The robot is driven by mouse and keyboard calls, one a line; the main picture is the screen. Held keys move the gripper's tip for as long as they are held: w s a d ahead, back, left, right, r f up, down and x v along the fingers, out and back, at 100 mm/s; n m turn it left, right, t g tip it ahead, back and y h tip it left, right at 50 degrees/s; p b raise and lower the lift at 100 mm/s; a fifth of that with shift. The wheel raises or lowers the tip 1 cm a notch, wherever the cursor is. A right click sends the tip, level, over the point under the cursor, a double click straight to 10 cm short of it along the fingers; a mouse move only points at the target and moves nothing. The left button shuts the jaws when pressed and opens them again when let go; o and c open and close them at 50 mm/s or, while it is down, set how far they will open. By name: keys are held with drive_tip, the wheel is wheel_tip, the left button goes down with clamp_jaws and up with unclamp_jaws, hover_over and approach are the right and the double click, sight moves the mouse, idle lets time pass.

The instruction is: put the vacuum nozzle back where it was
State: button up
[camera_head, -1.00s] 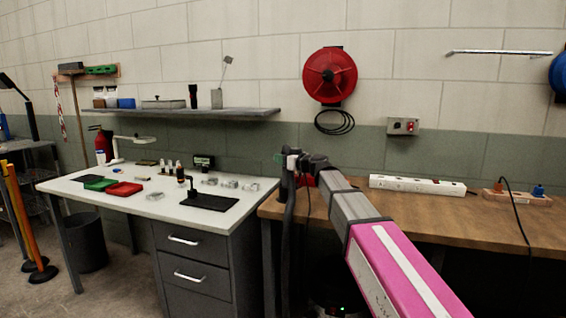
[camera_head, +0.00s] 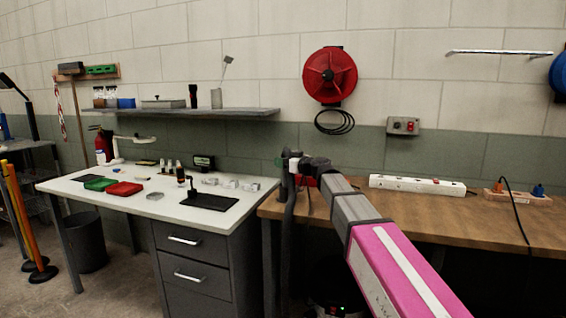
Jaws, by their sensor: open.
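My gripper (camera_head: 300,165) is at the far end of my grey and pink arm, over the left end of the wooden bench. It is small and partly hidden by my wrist, so the gap between its fingers is hard to see. A dark vacuum hose (camera_head: 288,235) hangs upright at the bench's left end, just below and left of the gripper. The nozzle appears to be at its top; I cannot tell whether the gripper touches it. The vacuum's dark body (camera_head: 335,302), with a small green light, stands on the floor under the bench, partly cut off.
The wooden bench (camera_head: 470,220) carries a white power strip (camera_head: 416,185) and a wooden block with a blue plug (camera_head: 517,198). A white desk (camera_head: 150,205) with trays and small parts stands left. A red hose reel (camera_head: 330,76) hangs on the wall above.

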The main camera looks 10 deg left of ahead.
drive_tip(key=v, duration=1.1)
drive_tip(key=shift+s+f, duration=0.1)
idle(1.0)
